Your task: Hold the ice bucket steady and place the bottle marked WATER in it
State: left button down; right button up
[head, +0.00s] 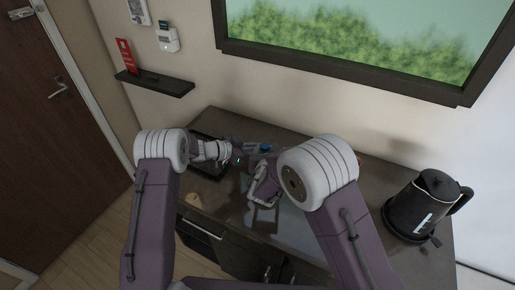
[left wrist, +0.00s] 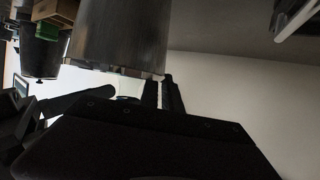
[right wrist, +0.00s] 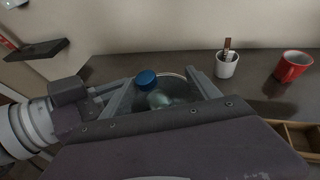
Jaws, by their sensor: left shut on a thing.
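The metal ice bucket (left wrist: 120,38) fills the upper middle of the left wrist view, which looks upside down. My left gripper (left wrist: 160,92) is shut on the bucket at its rim. In the right wrist view the bucket's round rim (right wrist: 178,75) shows behind my right gripper (right wrist: 160,76). A clear bottle with a blue cap (right wrist: 146,79) leans inside the rim, between the spread fingers of my right gripper. Its label is not readable. The blue cap also shows in the head view (head: 265,147), where my arms hide most of the bucket.
A black kettle (head: 421,207) stands at the right end in the head view. A shelf (head: 154,84) is on the wall.

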pick_arm(q)
jog(key=shift+s+f, duration=0.15)
jog(key=shift+f, duration=0.15)
pick_arm(e)
jog(key=v, duration=1.2)
pick_arm(q)
jog(key=c, duration=1.5)
grip_release()
jog(key=shift+r, duration=0.2)
jog(key=v, duration=1.1)
jog(key=shift+s+a+r, duration=0.1)
jog(key=shift+a, duration=0.3)
